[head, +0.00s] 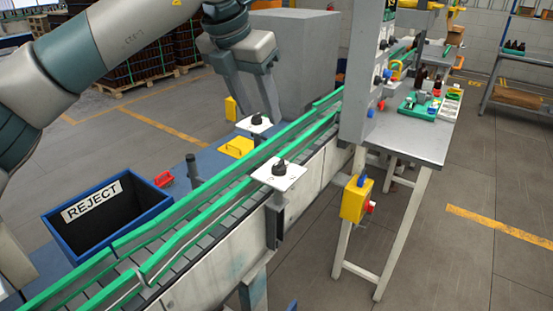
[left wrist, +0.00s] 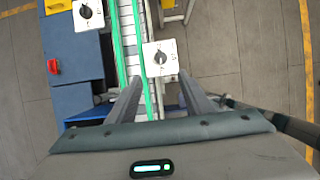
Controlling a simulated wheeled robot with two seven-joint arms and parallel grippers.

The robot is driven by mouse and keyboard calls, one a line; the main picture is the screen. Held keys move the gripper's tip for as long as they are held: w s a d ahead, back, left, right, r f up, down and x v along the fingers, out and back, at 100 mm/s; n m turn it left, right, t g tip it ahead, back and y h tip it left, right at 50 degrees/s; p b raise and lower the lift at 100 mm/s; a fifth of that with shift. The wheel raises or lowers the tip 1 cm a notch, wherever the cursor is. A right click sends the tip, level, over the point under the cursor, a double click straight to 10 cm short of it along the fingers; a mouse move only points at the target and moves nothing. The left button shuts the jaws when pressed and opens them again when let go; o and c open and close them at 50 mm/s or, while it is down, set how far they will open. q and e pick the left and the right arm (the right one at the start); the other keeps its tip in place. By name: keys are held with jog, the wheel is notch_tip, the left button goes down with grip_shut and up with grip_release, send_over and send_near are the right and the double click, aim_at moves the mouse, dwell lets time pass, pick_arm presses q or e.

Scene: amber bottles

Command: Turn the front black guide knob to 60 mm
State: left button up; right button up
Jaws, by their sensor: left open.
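The front black guide knob (head: 280,167) sits on a white plate on the near side of the conveyor. In the left wrist view it is the knob (left wrist: 160,57) on its marked white plate, just beyond and between my fingertips. The scale marks are too small to read. A second black knob (head: 256,118) on a similar plate stands across the conveyor; it also shows in the left wrist view (left wrist: 86,12). My left gripper (head: 254,112) is open and empty, pointing down, apart from the front knob. My right gripper is not in view.
Green guide rails (head: 215,188) run along the conveyor. A blue REJECT bin (head: 105,215) stands at left. A grey upright panel (head: 361,75) rises to the right of the knobs, with a yellow box (head: 355,200) carrying a red button below. A table (head: 425,140) holds small items.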

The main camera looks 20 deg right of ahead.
pick_arm(q)
jog(key=p, duration=0.3)
send_near(279, 163)
jog(key=p+x, duration=0.2)
jog(key=x, duration=0.5)
jog(key=shift+w+f+p, duration=0.1)
jog(key=shift+w+p, duration=0.05)
jog(key=shift+p, duration=0.15)
jog(key=shift+x, duration=0.8)
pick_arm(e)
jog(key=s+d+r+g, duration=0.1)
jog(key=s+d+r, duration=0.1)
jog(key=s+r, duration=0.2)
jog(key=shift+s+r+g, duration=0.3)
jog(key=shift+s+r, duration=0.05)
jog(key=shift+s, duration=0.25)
pick_arm(q)
jog(key=c, duration=1)
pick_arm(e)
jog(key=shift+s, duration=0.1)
